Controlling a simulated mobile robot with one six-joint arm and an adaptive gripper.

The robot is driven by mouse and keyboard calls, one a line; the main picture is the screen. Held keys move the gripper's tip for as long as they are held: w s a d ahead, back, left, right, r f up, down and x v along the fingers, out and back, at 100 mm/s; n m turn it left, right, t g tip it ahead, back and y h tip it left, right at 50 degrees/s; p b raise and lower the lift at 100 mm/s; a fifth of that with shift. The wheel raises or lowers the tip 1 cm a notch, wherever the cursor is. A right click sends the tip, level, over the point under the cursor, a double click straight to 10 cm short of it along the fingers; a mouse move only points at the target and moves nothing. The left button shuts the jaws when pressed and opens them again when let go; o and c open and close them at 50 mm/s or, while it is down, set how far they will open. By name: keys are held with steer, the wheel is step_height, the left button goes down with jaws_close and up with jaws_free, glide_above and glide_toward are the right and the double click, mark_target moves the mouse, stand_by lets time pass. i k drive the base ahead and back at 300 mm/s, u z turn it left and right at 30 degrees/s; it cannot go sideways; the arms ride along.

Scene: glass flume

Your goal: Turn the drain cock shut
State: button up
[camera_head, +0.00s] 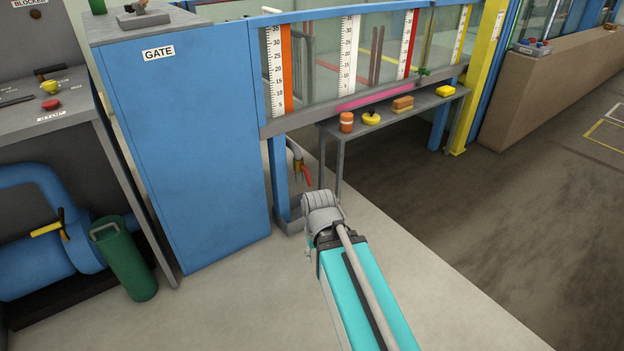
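The drain cock (298,166) is a small valve at the lower end of a bent grey pipe (293,147) under the glass flume. Its red lever (307,176) slants downward to the right, close to in line with the pipe. My teal arm reaches up from the bottom, and its grey joint (322,207) appears just below the cock in the picture. No gripper fingers can be seen; they are hidden beyond the arm or out of sight. I see no contact with the lever.
A blue GATE cabinet (190,150) stands left of the cock, and a blue flume leg (279,180) is close beside it. A grey bench (390,115) with a sponge and several small items stands to the right. A green cylinder (128,265) stands at left. Floor at front is clear.

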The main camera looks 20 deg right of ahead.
mark_target(306, 170)
steer(key=u, duration=0.05)
steer(key=i, duration=1)
steer(key=z, duration=0.05)
